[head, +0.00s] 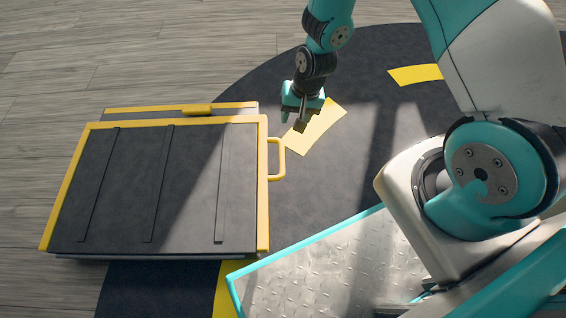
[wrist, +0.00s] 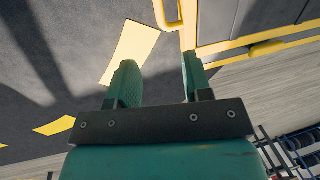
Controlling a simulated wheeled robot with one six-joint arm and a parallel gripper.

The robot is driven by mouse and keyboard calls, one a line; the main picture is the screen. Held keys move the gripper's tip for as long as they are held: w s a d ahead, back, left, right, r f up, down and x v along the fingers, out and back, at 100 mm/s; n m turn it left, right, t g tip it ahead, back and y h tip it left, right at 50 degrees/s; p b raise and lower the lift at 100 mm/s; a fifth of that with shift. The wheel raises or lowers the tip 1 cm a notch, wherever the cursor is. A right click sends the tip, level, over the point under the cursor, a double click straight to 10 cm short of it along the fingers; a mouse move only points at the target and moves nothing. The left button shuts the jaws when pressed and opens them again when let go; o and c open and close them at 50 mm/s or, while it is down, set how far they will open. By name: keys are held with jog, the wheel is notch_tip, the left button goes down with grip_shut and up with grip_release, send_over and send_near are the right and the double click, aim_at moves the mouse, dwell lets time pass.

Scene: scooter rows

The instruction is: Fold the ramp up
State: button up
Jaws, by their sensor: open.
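The ramp (head: 190,190) is a dark ribbed panel with yellow borders, lying at the left in the head view. Its near edge shows a dark layer beneath, and another yellow-edged strip (head: 140,111) shows beyond its far edge. A yellow loop handle (head: 279,160) sticks out from its right side; it also shows at the top of the wrist view (wrist: 164,14). My gripper (head: 302,115) is just beyond and right of the handle, apart from it. In the wrist view its two green fingers (wrist: 158,62) are spread with nothing between them.
A metal tread plate with teal edges (head: 330,262) lies in front, part of my base. The dark round floor mat (head: 350,150) carries yellow marks (head: 315,127). Grey plank floor (head: 60,70) is clear at the left and back. Blurry racked objects (wrist: 302,145) stand at the wrist view's lower right.

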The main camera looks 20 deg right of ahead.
aim_at(283, 154)
jog(key=a+f+b, duration=0.1)
jog(key=f+b, duration=0.2)
jog(key=f, duration=0.3)
jog(key=a+f+b, duration=0.1)
jog(key=f+b, duration=0.2)
jog(key=f, duration=0.3)
jog(key=w+a+f+b, duration=0.1)
jog(key=f+b, duration=0.2)
jog(key=f, duration=0.3)
jog(key=shift+w+f+b, duration=0.1)
jog(key=shift+b, duration=0.25)
grip_shut()
